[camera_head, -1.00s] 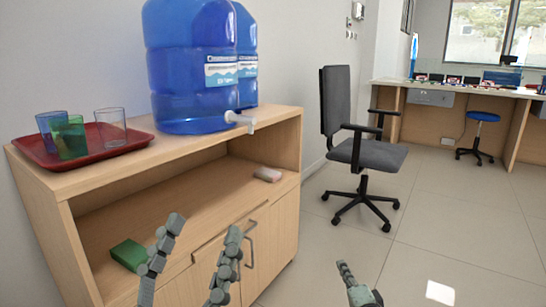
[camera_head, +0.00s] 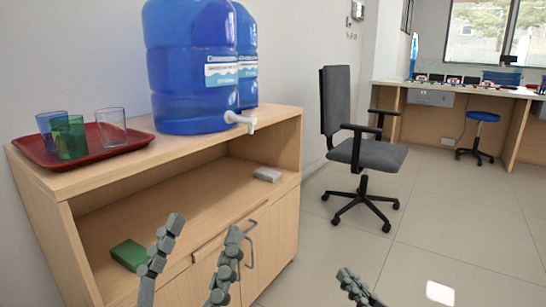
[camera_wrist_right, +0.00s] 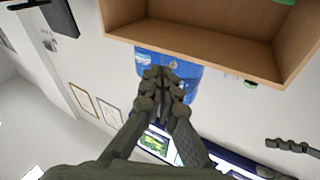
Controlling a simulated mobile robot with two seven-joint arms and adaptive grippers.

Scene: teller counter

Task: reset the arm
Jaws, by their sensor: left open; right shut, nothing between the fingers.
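My left gripper (camera_head: 205,232) is in front of the wooden cabinet in the head view. Its two fingers are spread apart with nothing between them. My right gripper (camera_head: 343,274) shows at the bottom of the head view, over the floor to the right of the cabinet. In the right wrist view my right gripper (camera_wrist_right: 163,80) has its fingers together and holds nothing. A blue water bottle shows behind those fingertips.
The cabinet (camera_head: 280,215) carries a red tray (camera_head: 35,152) with several cups and blue water bottles (camera_head: 190,75) with a tap. A green block (camera_head: 128,254) and a small grey block (camera_head: 267,174) lie on its shelf. An office chair (camera_head: 372,155) stands right; floor is clear in front.

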